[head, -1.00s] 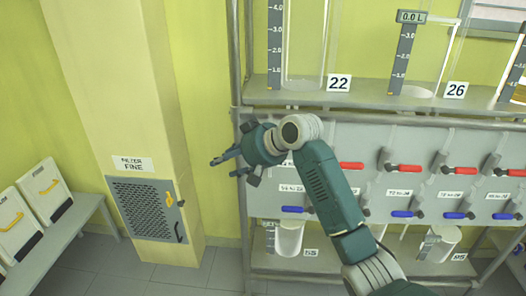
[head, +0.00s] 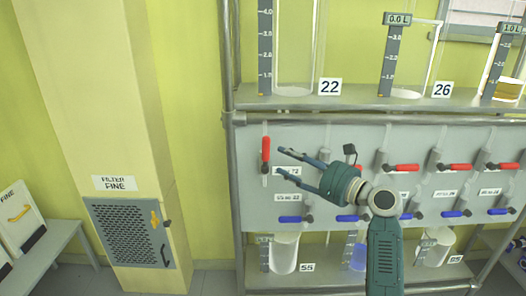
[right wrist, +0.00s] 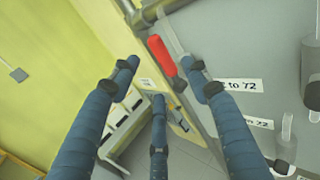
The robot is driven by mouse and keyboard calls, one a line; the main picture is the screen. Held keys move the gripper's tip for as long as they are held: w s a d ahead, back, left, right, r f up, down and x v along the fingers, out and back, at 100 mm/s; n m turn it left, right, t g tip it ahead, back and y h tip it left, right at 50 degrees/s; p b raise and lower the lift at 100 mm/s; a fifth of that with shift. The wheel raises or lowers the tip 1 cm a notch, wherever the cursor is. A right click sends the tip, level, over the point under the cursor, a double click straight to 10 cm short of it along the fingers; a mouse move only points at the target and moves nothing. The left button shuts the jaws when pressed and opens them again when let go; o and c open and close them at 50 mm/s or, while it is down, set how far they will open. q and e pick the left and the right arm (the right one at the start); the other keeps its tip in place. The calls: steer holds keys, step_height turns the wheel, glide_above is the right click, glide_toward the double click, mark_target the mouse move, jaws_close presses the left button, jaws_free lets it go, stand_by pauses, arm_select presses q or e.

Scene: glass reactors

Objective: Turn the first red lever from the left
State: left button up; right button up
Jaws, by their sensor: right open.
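The first red lever from the left (head: 265,150) stands upright on the left end of the grey panel (head: 330,142). My right gripper (head: 281,165) is open just right of this lever, its fingers pointing left. In the right wrist view the red lever (right wrist: 162,55) shows between and above the fingertips (right wrist: 160,78), close to the right finger. I cannot tell whether they touch. No lever is held. Other red levers, such as one to the right (head: 402,168), lie horizontal. My left gripper is out of view.
Blue levers (head: 290,219) run in a row below the red ones. A metal frame post (head: 232,190) stands left of the panel. A shelf (head: 300,101) with glass vessels is above, and a beaker (head: 284,254) is below.

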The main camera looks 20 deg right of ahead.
mark_target(267, 150)
steer(key=p+x, duration=0.1)
steer(key=x, duration=0.9)
steer(key=shift+f, duration=0.1)
jaws_close()
